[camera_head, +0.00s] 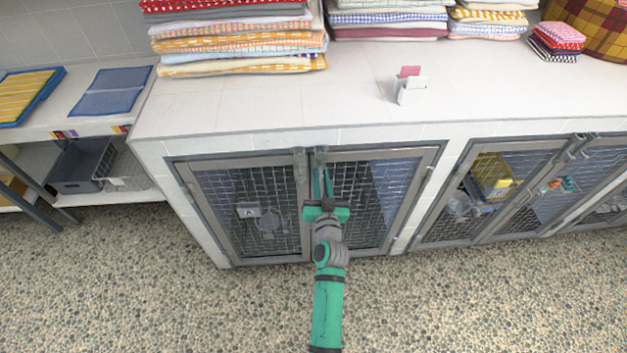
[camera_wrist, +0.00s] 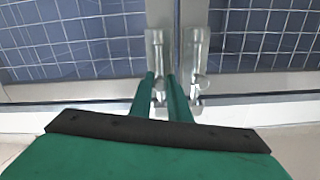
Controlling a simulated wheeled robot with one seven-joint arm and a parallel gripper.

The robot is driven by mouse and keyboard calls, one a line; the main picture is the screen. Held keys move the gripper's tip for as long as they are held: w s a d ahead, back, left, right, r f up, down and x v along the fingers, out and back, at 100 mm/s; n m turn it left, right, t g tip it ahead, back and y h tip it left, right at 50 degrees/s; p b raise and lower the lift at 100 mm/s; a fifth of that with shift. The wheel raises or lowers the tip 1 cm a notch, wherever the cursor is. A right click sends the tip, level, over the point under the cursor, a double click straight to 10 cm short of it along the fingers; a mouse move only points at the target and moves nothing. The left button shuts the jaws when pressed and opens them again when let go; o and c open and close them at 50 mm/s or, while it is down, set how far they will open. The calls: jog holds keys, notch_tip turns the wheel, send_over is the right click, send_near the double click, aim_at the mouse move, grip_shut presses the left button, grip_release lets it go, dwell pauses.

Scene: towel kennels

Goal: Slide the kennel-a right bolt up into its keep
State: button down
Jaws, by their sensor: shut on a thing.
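The left kennel in the head view has two mesh doors (camera_head: 250,205) (camera_head: 375,195) that meet at a middle seam. Two grey bolts stand side by side at the top of this seam, the left bolt (camera_head: 299,158) and the right bolt (camera_head: 319,156). The wrist view looks upside down, so the right bolt (camera_wrist: 155,45) is at left there and the left bolt (camera_wrist: 192,45) at right. My gripper (camera_head: 322,172) reaches up in front of the right door. In the wrist view its green fingers (camera_wrist: 161,80) are shut on the right bolt's knob, which they partly hide.
A white counter (camera_head: 270,105) overhangs the doors. It holds folded towel stacks (camera_head: 240,35) and a small white card holder (camera_head: 410,92). Another kennel (camera_head: 490,195) stands at right, and a shelf with a grey crate (camera_head: 80,168) at left. The pebbled floor in front is clear.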

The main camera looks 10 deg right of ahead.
jog(key=shift+r, duration=0.3)
jog(key=c, duration=1.9)
grip_release()
jog(key=shift+f, duration=0.1)
jog(key=shift+s, duration=0.25)
jog(key=s+a, duration=0.1)
jog(key=s, duration=0.9)
jog(key=shift+a, duration=0.2)
jog(key=shift+s, duration=0.2)
